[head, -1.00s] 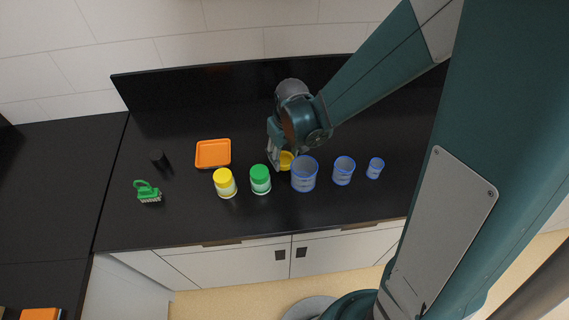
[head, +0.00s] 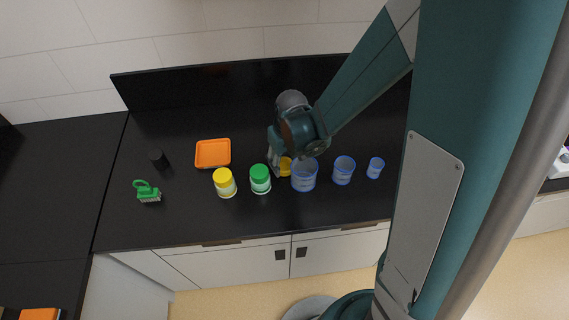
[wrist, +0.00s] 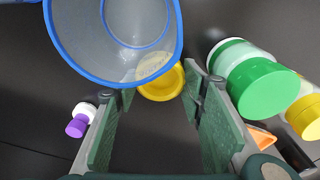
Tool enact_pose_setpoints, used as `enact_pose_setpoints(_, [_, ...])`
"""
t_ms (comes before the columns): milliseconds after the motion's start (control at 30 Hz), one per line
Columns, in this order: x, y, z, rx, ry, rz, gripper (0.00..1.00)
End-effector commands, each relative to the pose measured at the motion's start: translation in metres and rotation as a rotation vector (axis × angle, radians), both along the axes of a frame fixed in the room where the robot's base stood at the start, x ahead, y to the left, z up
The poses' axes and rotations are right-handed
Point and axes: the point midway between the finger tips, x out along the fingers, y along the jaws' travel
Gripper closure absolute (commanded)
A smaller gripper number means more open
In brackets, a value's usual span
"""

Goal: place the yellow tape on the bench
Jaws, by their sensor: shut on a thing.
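The yellow tape (head: 286,166) is a small yellow roll on the black bench's middle, just left of the largest blue-rimmed beaker. My gripper (head: 279,168) is around it, pointing down. In the wrist view the yellow tape (wrist: 162,84) sits between the tips of my gripper (wrist: 160,88), which is shut on it. The beaker's clear wall covers part of the tape there. I cannot tell whether the tape touches the bench (head: 250,222).
Beside the tape stand the large beaker (head: 304,176) on the right and a green-lidded jar (head: 260,179) on the left. The front strip is clear.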

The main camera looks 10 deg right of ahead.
Motion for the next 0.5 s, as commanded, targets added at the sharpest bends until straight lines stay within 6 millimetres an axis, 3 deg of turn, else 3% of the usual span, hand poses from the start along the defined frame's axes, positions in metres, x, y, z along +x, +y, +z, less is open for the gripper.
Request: enact_pose_setpoints(500, [-0.0005,-0.0001,-0.0078,0.000,0.000,0.000,0.74])
